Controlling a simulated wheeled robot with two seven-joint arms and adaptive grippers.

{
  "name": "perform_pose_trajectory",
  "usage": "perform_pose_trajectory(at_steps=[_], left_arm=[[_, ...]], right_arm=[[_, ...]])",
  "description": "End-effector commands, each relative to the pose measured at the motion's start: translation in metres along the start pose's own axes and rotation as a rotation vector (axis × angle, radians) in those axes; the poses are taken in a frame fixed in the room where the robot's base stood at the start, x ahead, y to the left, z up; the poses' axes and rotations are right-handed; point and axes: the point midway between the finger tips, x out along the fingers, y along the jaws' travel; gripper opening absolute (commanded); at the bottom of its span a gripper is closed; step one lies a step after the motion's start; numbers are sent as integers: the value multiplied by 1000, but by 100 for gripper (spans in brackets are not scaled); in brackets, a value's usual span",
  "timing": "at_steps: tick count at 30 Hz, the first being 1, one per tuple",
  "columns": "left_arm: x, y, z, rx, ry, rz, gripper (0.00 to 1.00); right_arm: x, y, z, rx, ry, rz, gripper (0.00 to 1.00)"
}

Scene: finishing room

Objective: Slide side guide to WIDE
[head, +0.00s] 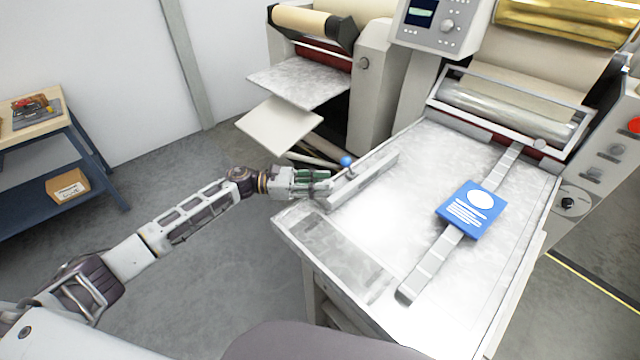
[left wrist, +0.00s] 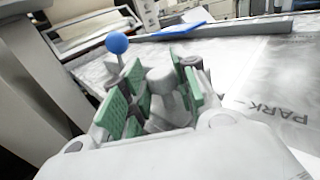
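The side guide (head: 365,180) is a light grey bar lying along the left part of the metal feed table (head: 330,250). A blue ball knob (head: 346,160) stands on a short stem beside it. The knob also shows in the left wrist view (left wrist: 117,43), left of and beyond the finger pads. My left gripper (head: 328,183) is at the table's left edge, close to the guide's near end. Its green pads (left wrist: 158,95) stand apart, and the knob is not between them. Contact with the guide cannot be told. My right gripper is out of view. No WIDE mark is readable.
A blue card (head: 470,210) lies over a grey slotted strip (head: 430,265) on the table. Printed "PARK" lettering (left wrist: 300,112) shows on the surface. Rollers (head: 515,110) stand at the back. A second machine (head: 300,85) is behind; a workbench (head: 40,125) is far left.

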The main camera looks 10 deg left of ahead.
Motion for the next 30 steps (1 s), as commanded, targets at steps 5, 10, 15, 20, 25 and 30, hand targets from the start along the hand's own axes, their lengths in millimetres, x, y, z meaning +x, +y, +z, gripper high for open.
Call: perform_pose_trajectory(at_steps=[5, 10, 15, 20, 25, 30], left_arm=[[0, 0, 0, 0, 0, 1, 0], [1, -1, 0, 0, 0, 0, 0], [6, -7, -1, -1, -1, -1, 0], [18, -18, -1, 0, -2, -3, 0], [36, -37, -1, 0, -2, -6, 0], [59, -60, -1, -1, -4, -6, 0]], right_arm=[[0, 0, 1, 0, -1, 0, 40], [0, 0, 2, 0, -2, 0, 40], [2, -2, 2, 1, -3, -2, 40], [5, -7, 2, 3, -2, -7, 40], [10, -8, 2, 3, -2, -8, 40], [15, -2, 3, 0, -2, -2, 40]])
